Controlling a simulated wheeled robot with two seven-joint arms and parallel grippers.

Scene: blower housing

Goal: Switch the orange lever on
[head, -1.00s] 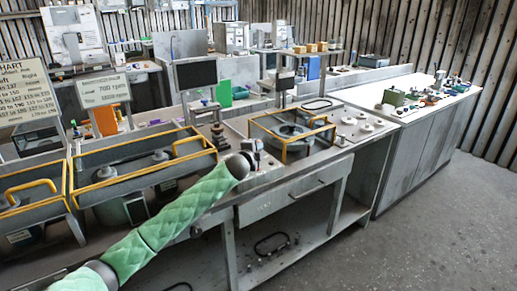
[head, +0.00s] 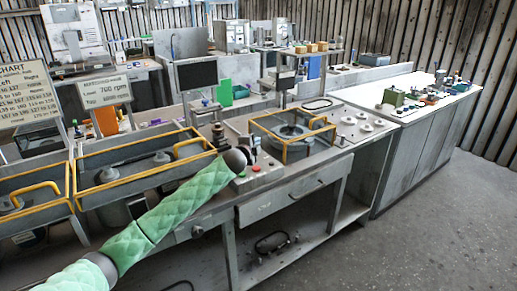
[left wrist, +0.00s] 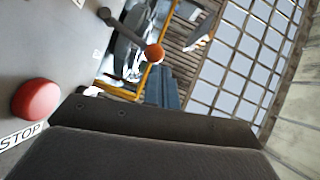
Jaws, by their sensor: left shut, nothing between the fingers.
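The orange lever shows in the left wrist view as a grey arm with an orange ball knob (left wrist: 154,52). Its arm runs from a pivot at upper left down to the knob. My left gripper (left wrist: 170,130) fills the bottom of that view, shut and empty, with a visible gap between it and the knob. In the head view my left gripper (head: 250,152) is over the bench front, just behind the red button (head: 256,168) on the control panel. I cannot make out the lever in the head view; my wrist and gripper cover that area. My right gripper is out of view.
A red stop button (left wrist: 35,99) sits on the panel close to the gripper, with a STOP label (left wrist: 22,135). A yellow-railed blower housing (head: 290,133) stands just right of the gripper. Another railed housing (head: 140,165) lies left, beside my forearm. The floor at right (head: 430,230) is clear.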

